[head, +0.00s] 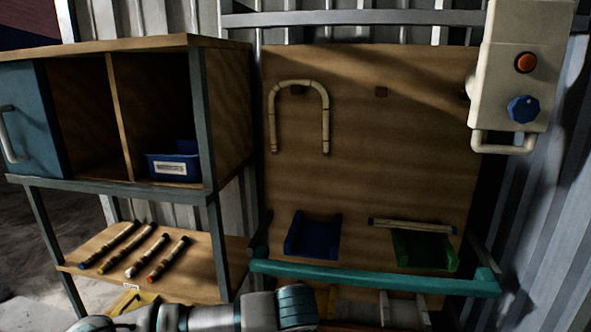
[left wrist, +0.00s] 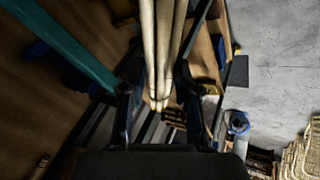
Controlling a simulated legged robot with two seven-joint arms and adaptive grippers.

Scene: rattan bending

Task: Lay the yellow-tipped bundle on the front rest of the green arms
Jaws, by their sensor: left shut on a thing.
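In the left wrist view my left gripper (left wrist: 157,105) is shut on a bundle of pale rattan poles (left wrist: 163,45). The poles run up out of the picture, and I see no yellow tip on the part that shows. In the head view only my left arm shows along the bottom edge; the gripper and held bundle are out of sight. The green arms (head: 425,252) are at the lower right of the wooden board. A thin pale bundle with blue ends (head: 412,226) lies across their back part, against the board. Their front part looks bare. My right gripper is not in view.
A teal bar (head: 375,278) crosses in front of the green arms and blue arms (head: 313,236). A bent cane (head: 298,90) hangs on the board (head: 365,170). Several bundles (head: 147,256) lie on the lower left shelf. A control box (head: 510,65) is upper right.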

